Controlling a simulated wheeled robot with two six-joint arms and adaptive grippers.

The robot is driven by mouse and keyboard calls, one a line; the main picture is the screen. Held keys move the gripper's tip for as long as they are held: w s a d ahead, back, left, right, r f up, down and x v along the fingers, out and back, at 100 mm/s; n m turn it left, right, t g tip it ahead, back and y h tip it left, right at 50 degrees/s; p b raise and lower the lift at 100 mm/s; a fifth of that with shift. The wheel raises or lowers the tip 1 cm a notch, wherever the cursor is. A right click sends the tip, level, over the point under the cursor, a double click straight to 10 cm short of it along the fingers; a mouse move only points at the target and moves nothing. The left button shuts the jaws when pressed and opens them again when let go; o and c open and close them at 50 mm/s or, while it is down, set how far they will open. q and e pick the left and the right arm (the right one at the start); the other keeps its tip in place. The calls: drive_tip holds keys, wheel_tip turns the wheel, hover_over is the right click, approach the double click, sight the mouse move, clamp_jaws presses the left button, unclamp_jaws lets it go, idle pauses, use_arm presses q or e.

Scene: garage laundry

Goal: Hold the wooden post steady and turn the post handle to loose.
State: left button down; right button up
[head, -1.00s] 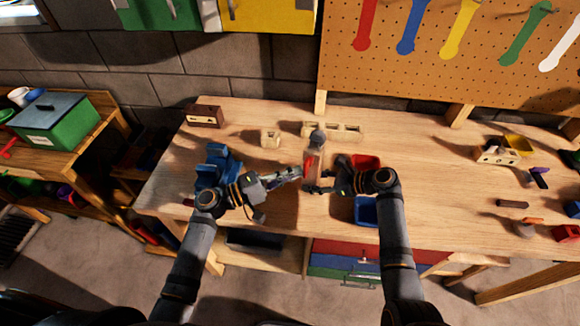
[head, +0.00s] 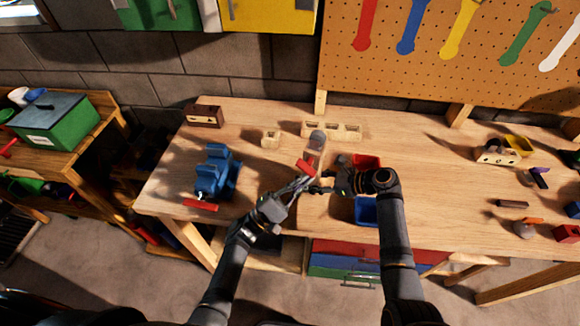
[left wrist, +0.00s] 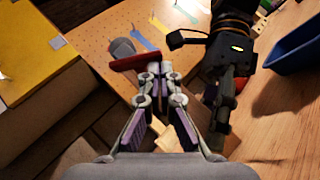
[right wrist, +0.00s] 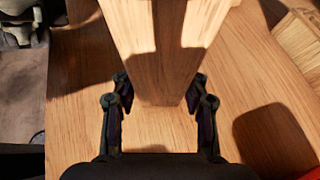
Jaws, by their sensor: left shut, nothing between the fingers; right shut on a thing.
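The wooden post (head: 317,152) stands on the workbench, with a grey rounded cap (head: 317,137) on top. The red post handle (head: 306,167) sits on its front side, slanted in the head view. In the left wrist view the handle (left wrist: 138,61) lies crosswise just beyond my left fingertips. My left gripper (head: 305,183) is shut and empty, close to the handle; whether it touches is unclear. My right gripper (head: 322,184) is shut on the lower part of the post. In the right wrist view the post (right wrist: 155,40) is between its fingers.
A blue vise (head: 216,172) with a red bar stands at the bench's left. Red (head: 366,162) and blue (head: 366,211) bins sit beside my right gripper. Pale wooden blocks (head: 331,130) lie behind the post. The bench between vise and post is clear.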

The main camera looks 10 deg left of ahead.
use_arm(q)
drive_tip(key=shift+s+d+r, duration=0.1)
drive_tip(key=shift+s+d, duration=0.05)
drive_tip(key=shift+d, duration=0.5)
drive_tip(key=shift+s+d+r, duration=0.1)
drive_tip(key=shift+d, duration=0.2)
idle(0.5)
